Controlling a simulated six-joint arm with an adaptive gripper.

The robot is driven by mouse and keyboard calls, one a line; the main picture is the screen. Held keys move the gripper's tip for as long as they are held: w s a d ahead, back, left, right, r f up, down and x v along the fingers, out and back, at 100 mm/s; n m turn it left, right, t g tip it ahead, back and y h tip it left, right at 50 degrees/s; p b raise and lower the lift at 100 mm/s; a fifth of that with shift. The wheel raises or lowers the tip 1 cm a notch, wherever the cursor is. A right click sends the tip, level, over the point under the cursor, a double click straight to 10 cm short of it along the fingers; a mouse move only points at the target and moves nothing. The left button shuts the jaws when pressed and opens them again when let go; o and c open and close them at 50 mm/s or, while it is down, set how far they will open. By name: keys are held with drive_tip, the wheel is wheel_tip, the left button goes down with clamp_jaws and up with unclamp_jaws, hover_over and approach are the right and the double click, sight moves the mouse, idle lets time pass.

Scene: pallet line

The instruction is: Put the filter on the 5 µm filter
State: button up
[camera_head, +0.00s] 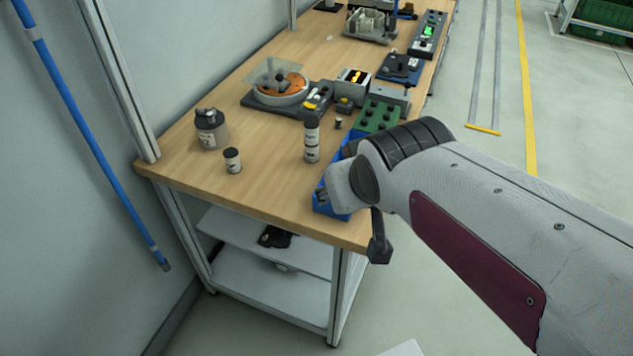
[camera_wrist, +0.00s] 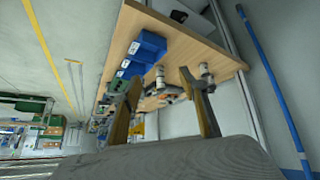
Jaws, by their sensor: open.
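A tall narrow cylinder (camera_head: 312,143) with dark and pale bands stands upright near the table's front; I cannot tell whether it is one piece or two stacked. A shorter dark-capped canister (camera_head: 232,161) with a pale label stands to its left, nearer the front edge. The labels are too small to read, so I cannot tell which is the 5 µm filter. My gripper (camera_wrist: 160,77) is open in the wrist view, with nothing held between its fingers. In the head view my arm mostly hides it, over the blue bins.
A grey jar (camera_head: 211,129) stands at the left. Blue bins (camera_head: 323,207) line the right edge, partly behind my arm. A round orange-topped device (camera_head: 282,86) with a clear plate and several control boxes stand farther back. The wood around the canisters is clear.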

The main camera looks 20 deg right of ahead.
drive_tip(key=s+a+g+y, duration=0.1)
drive_tip(key=s+a, duration=0.3)
drive_tip(key=s, duration=0.6)
drive_tip(key=shift+a+n+g, duration=0.3)
drive_tip(key=shift+g, duration=0.1)
drive_tip(key=shift+s, duration=0.1)
idle(0.5)
